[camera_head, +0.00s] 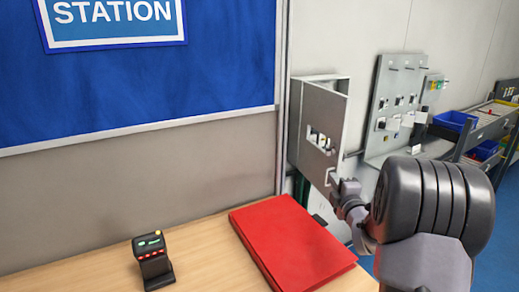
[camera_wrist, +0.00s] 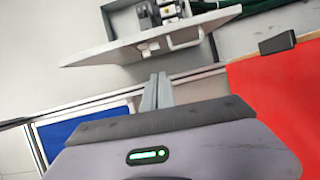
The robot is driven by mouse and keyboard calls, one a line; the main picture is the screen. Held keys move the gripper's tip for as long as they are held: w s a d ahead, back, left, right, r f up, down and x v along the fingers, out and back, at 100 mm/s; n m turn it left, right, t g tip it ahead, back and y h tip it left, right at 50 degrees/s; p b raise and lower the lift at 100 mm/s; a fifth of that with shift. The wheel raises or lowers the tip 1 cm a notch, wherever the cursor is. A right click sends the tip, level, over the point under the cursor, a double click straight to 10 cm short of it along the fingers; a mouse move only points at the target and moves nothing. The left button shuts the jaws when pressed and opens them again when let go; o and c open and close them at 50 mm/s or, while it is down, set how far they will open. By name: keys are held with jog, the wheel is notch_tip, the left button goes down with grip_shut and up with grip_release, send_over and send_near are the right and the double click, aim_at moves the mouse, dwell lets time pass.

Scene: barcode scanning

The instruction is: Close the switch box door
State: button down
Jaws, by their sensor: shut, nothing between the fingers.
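The grey switch box (camera_wrist: 122,22) is on the wall, and switches show inside it in the wrist view. Its door (camera_head: 325,108) stands partly open, swung out from the wall; it also shows nearly edge-on in the wrist view (camera_wrist: 105,52). A small handle (camera_wrist: 184,41) is on the door. My gripper (camera_head: 335,184) is shut and empty, close to the lower part of the door. In the wrist view the closed fingers (camera_wrist: 157,82) point at the door, with a small gap seeming to remain. Whether they touch it is unclear.
A red flat object (camera_head: 290,243) lies on the wooden table (camera_head: 215,270), beside a small black device (camera_head: 153,262) with lit buttons. A grey panel with fittings (camera_head: 392,105) is on the wall to the right. Blue bins (camera_head: 455,121) sit on a shelf farther right.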

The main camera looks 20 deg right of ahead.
aim_at(338, 163)
jog(key=shift+n, duration=0.3)
jog(key=shift+w+d+r+b, duration=0.15)
jog(key=shift+w+d+b, duration=0.15)
jog(key=shift+w+d, duration=1.55)
jog(key=shift+w+d+r+b, duration=0.15)
jog(key=shift+w+d+b, duration=0.1)
jog(key=shift+w+d, duration=1.6)
jog(key=shift+w+a, duration=0.1)
